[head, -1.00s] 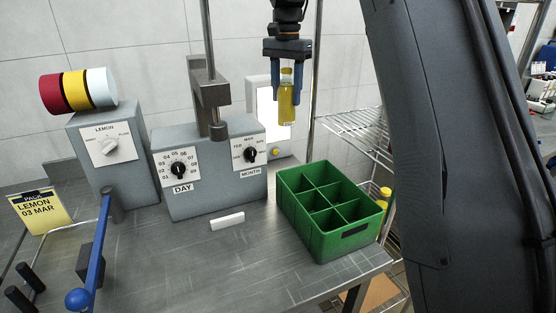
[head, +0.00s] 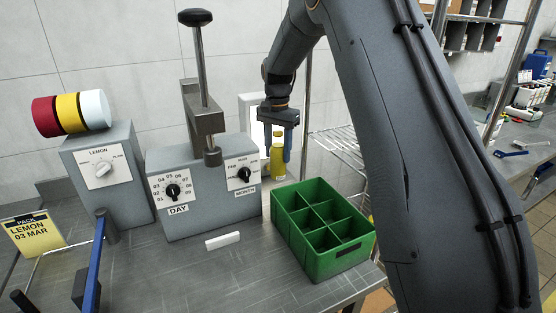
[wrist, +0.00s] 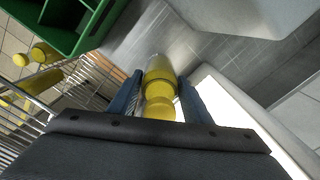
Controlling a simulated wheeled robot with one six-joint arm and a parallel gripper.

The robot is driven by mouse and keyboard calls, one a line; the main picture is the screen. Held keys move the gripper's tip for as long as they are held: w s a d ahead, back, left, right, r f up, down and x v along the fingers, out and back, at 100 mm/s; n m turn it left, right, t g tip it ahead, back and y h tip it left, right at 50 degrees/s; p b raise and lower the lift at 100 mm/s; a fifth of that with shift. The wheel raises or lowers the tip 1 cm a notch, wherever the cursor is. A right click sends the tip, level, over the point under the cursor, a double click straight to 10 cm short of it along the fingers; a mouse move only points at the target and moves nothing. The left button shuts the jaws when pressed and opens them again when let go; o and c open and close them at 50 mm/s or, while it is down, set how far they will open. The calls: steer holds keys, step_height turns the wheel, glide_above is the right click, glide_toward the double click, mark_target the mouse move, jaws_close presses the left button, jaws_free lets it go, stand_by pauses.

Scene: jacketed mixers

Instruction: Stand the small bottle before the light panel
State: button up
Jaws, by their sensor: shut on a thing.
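The small bottle (head: 277,160) is yellow with a yellow cap and hangs upright in my gripper (head: 279,140). In the wrist view the bottle (wrist: 160,82) sits between the two blue fingers, which are shut on it. The light panel (head: 254,118) is a white upright panel behind the grey dial machine, partly hidden by my gripper and the machine. In the wrist view the bright panel (wrist: 228,110) lies just right of the bottle. The bottle appears close in front of the panel; I cannot tell whether its base touches the table.
A green divided crate (head: 322,230) stands right of the dial machine (head: 205,190), close to the bottle. A white block (head: 222,240) lies on the steel table (head: 190,270). More yellow bottles (wrist: 40,55) show beside a wire rack.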

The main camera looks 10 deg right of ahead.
mark_target(278, 132)
steer(key=shift+f+p, duration=0.5)
steer(key=shift+f, duration=1.4)
steer(key=o, duration=1.5)
steer(key=shift+f, duration=0.1)
steer(key=shift+c, duration=0.2)
step_height(278, 132, up, 12)
steer(key=b, duration=0.3)
